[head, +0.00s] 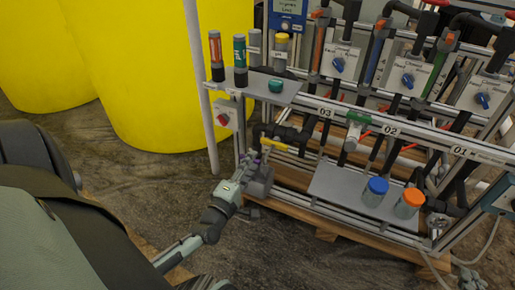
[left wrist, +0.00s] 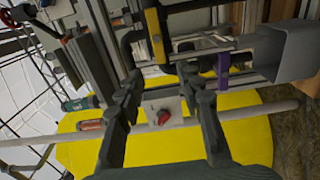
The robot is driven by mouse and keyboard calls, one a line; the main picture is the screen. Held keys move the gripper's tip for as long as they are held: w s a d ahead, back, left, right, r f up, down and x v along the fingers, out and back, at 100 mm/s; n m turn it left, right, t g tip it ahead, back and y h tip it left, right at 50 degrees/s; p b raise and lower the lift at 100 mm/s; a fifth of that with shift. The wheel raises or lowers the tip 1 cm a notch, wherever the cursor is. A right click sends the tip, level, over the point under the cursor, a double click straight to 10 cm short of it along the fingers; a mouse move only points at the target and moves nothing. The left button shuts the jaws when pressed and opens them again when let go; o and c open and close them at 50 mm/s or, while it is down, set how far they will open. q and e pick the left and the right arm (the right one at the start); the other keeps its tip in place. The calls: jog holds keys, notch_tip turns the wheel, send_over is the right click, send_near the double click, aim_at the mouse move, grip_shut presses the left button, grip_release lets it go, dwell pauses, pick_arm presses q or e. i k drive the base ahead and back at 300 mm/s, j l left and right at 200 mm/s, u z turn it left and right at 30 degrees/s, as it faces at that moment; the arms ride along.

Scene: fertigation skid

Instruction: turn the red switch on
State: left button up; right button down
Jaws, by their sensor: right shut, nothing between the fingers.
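The red switch (head: 223,119) is a small red knob on a pale square plate, mounted by the left upright of the skid frame. In the left wrist view the red switch (left wrist: 162,117) appears between the two dark fingers, with a gap on both sides. My left gripper (head: 247,163) is below and a little right of the switch in the head view, near the purple clip. Its fingers are open and empty in the left wrist view (left wrist: 159,78), and not touching the knob. My right gripper (head: 468,278) is partly visible at the lower right, shut, far from the switch.
A yellow valve handle (head: 273,145) and a grey box (head: 261,182) are close to my left gripper. The purple clip (left wrist: 222,70) is beside the right finger. Yellow tanks (head: 150,80) stand behind. A shelf (head: 335,188) holds blue-capped and orange-capped jars. Floor left of the skid is open.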

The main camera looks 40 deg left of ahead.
aim_at(223, 118)
jog(key=k+l, duration=0.2)
jog(key=k, duration=0.3)
jog(key=k+l, duration=0.15)
jog(key=k, duration=0.3)
